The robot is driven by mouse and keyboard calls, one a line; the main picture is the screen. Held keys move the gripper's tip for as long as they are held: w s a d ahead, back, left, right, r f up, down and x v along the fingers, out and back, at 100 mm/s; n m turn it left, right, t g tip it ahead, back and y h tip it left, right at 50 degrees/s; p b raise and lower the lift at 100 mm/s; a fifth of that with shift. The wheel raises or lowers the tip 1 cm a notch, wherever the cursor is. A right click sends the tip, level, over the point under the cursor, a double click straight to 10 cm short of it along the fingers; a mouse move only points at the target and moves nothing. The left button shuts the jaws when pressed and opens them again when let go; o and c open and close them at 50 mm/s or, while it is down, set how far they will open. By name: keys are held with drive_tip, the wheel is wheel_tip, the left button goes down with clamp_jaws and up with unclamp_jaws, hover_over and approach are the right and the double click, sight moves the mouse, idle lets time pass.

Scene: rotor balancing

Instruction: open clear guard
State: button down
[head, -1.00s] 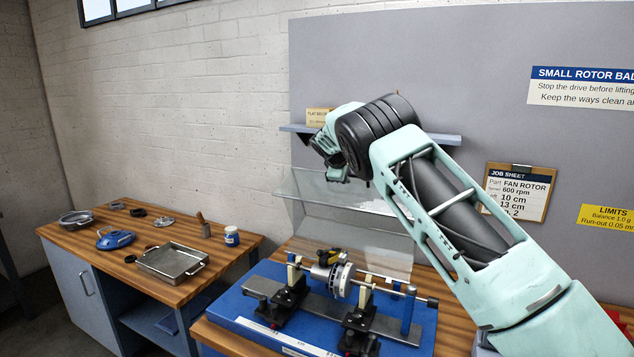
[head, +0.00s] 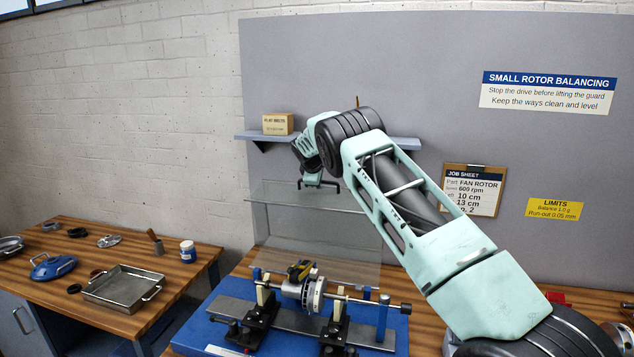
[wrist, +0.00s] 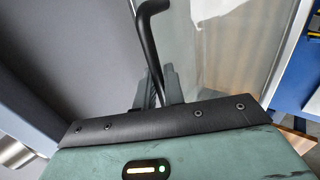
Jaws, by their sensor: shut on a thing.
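The clear guard (head: 290,228) is a see-through panel with a bent upper part. It stands raised above and behind the rotor (head: 304,291), which sits uncovered on its supports on the blue base (head: 216,315). My gripper (head: 318,182) is up at the guard's upper part, at its black handle. In the wrist view, my gripper (wrist: 157,88) is shut on the black bent handle (wrist: 150,42), with the clear panel (wrist: 215,60) just to the right. The fingertips are partly hidden behind the handle and the dark wrist edge.
A shelf (head: 400,142) with a small box (head: 278,124) is on the grey panel behind my arm. A side bench on the left holds a metal tray (head: 122,288), a blue lidded item (head: 53,266) and a jar (head: 188,252). A job sheet (head: 472,190) hangs right.

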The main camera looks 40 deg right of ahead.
drive_tip(key=shift+f, duration=0.1)
drive_tip(key=c, duration=1.6)
unclamp_jaws()
drive_tip(key=shift+c, duration=0.2)
drive_tip(key=shift+a, duration=0.15)
drive_tip(key=b+v, duration=0.7)
drive_tip(key=v, duration=1)
drive_tip(key=shift+r+b, duration=0.25)
drive_tip(key=shift+b, duration=0.1)
